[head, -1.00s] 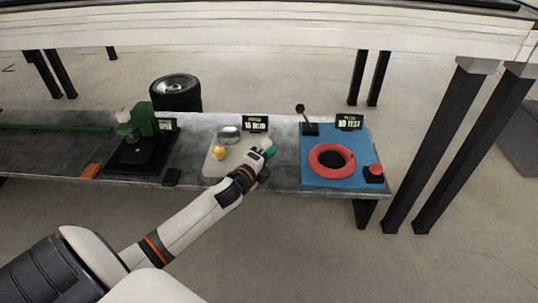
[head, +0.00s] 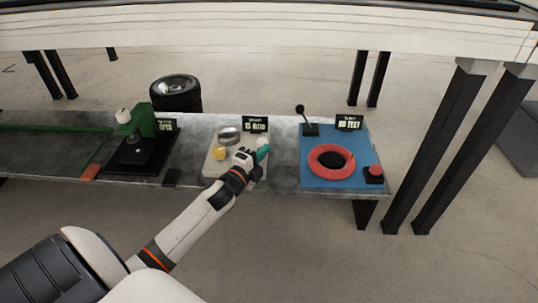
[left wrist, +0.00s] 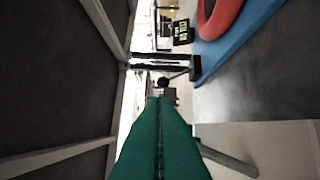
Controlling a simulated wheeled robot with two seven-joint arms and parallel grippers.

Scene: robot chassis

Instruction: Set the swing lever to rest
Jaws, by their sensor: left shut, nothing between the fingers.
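The black swing lever (head: 301,113) with a ball knob stands at the back left corner of the blue panel. Its rod leans up and to the left from a dark base. The lever also shows in the left wrist view (left wrist: 180,75), beyond the fingertips. My left gripper (head: 263,149) is over the light plate, to the left of the blue panel and apart from the lever. Its green fingers (left wrist: 158,130) are pressed together with nothing between them. My right gripper is in neither view.
The blue panel (head: 313,176) also carries a red ring (head: 318,169) and a red button (head: 375,171). The light plate (head: 212,170) holds a yellow knob (head: 219,153) and a metal dome (head: 229,135). A black-and-green press (head: 142,121) stands further left. Small signs stand behind each station.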

